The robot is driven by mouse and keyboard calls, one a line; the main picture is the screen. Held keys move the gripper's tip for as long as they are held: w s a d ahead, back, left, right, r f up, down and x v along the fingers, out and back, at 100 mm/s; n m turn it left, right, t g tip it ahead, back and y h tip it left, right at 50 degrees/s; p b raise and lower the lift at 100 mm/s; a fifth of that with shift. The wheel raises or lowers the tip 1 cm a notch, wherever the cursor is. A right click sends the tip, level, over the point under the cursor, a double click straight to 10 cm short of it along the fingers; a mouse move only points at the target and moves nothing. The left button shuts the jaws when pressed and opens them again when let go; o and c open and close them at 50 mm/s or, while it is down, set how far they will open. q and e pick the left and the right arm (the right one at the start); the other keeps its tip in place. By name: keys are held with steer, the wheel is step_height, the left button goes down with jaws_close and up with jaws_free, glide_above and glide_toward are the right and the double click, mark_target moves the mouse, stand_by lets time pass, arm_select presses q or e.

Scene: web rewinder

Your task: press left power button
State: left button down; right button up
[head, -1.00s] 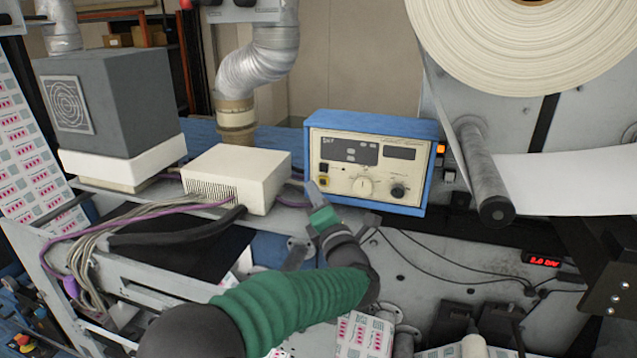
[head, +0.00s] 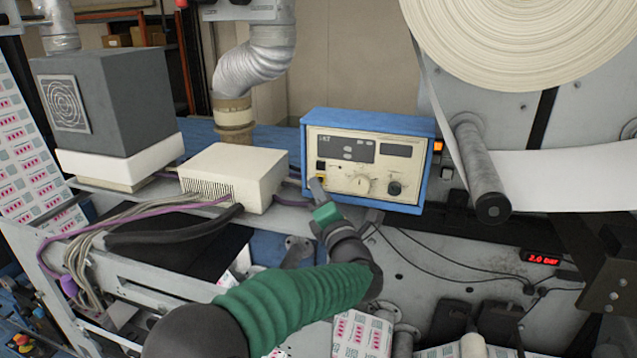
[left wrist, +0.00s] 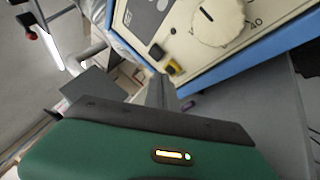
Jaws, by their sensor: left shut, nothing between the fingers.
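The blue-framed control box (head: 428,165) stands on the machine with its cream front panel facing me. A small yellow button (head: 321,178) sits at the panel's lower left, below a small black one (head: 320,166). In the left wrist view the yellow button (left wrist: 174,67) shows clearly beside the black one and a large dial (left wrist: 218,22). My left gripper (head: 315,184) is shut and empty, its tips just in front of and below the yellow button, partly covering it. I cannot tell whether they touch. My right gripper is not in view.
A cream vented box (head: 235,175) stands left of the control box, with grey and purple cables in front. A roller (head: 480,165) and a large paper roll (head: 525,40) are on the right. A lit orange switch (head: 438,147) is beside the control box.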

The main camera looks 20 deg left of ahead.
arm_select(q)
steer(key=shift+w+d, duration=0.1)
steer(key=shift+d, duration=0.5)
steer(key=shift+w+a, duration=0.1)
steer(key=shift+a, duration=0.25)
steer(key=shift+w+a, duration=0.15)
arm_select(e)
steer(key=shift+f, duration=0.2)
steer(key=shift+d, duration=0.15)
arm_select(q)
steer(key=shift+d+b, duration=0.2)
steer(key=shift+b, duration=0.1)
steer(key=shift+s+f+b, duration=0.1)
steer(key=shift+s+b, duration=0.4)
steer(key=shift+b, duration=0.15)
steer(key=shift+s, duration=0.2)
steer(key=shift+s+a+r, duration=0.1)
steer(key=shift+a+r, duration=0.05)
steer(key=shift+r, duration=0.05)
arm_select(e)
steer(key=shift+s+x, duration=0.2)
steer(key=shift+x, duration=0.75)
